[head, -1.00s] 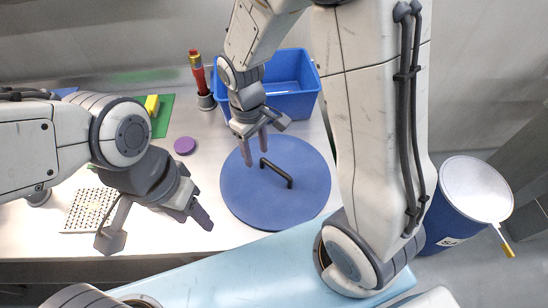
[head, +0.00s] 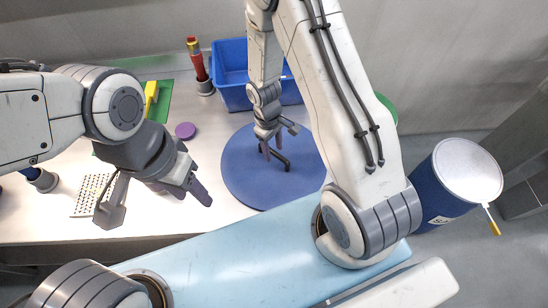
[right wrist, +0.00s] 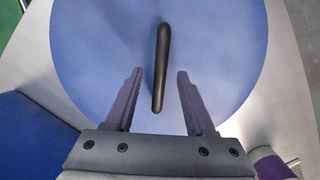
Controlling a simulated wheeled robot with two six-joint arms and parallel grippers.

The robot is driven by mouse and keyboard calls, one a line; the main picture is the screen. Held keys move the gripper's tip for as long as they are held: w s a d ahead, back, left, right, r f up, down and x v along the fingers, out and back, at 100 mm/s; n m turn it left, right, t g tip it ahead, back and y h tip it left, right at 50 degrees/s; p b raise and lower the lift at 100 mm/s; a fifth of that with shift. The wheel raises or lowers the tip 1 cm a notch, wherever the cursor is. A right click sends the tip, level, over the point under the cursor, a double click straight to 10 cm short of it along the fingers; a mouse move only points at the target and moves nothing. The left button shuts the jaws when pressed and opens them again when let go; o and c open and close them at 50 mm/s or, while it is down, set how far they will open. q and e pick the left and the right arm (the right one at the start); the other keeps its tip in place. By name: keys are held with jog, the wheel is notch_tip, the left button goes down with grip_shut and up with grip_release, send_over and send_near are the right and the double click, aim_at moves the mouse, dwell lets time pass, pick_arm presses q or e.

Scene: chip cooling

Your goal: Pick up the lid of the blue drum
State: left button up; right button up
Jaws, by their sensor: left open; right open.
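The blue round lid (head: 240,178) lies flat on the table, with a black bar handle (head: 283,160) across its middle. My right gripper (head: 271,150) is open and empty just over the handle. In the right wrist view the handle (right wrist: 161,65) runs lengthwise between the two spread fingers (right wrist: 158,74), with a gap on each side; I cannot tell the height above it. The lid (right wrist: 220,40) fills most of that view. My left gripper (head: 158,208) is open and empty, left of the lid. The blue drum (head: 437,196) with a pale top stands at the right.
A blue bin (head: 232,92) stands behind the lid. A holder with a red-handled tool (head: 198,66), a purple disc (head: 185,130), a perforated white tray (head: 90,196) and a yellow block on a green mat (head: 160,118) are on the table. A yellow-tipped stick (head: 493,226) is beside the drum.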

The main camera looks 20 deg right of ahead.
jog(key=shift+s+f, duration=0.1)
jog(key=shift+f, duration=1)
jog(key=shift+f, duration=0.25)
grip_shut()
dwell(1.2)
